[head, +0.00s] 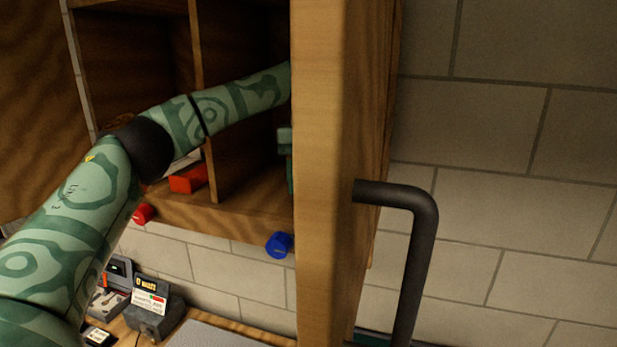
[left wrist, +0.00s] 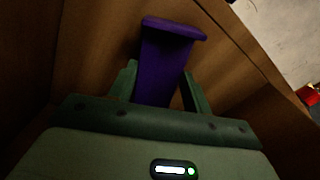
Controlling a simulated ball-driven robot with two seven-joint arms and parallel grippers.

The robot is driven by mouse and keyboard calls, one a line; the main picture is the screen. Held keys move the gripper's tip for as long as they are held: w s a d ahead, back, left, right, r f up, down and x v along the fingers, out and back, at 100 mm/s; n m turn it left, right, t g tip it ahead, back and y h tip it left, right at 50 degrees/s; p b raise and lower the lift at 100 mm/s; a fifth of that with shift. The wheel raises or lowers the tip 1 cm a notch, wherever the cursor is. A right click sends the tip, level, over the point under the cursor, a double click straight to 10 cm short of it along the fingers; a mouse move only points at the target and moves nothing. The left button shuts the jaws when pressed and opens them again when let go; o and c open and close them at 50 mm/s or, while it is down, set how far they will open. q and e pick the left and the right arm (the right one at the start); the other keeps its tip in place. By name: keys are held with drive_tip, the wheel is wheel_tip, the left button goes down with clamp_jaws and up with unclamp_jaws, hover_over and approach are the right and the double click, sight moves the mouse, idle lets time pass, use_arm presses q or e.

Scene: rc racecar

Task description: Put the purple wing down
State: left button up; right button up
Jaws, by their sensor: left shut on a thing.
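The purple wing (left wrist: 168,62) shows in the left wrist view between the two fingers of my left gripper (left wrist: 160,80), which is shut on it. Brown wooden cabinet walls surround the wing, and its far end has a flared purple edge. In the head view my left arm reaches into the right compartment of the wooden cabinet (head: 225,217). The wing and most of my left gripper are hidden there behind the wooden panel in front. I cannot tell whether the wing touches the compartment floor. My right gripper is in neither view.
A red object (head: 188,179) lies in the compartment left of the divider (head: 203,60). A red knob (head: 142,214) and a blue knob (head: 279,245) sit along the cabinet's lower edge. The wooden panel (head: 325,170) with a dark handle (head: 420,250) stands close on the right. Devices (head: 155,315) stand below.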

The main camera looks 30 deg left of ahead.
use_arm(q)
drive_tip(key=shift+f, duration=0.3)
drive_tip(key=o, duration=1.1)
wheel_tip(320, 180, up, 7)
drive_tip(key=shift+r, duration=0.2)
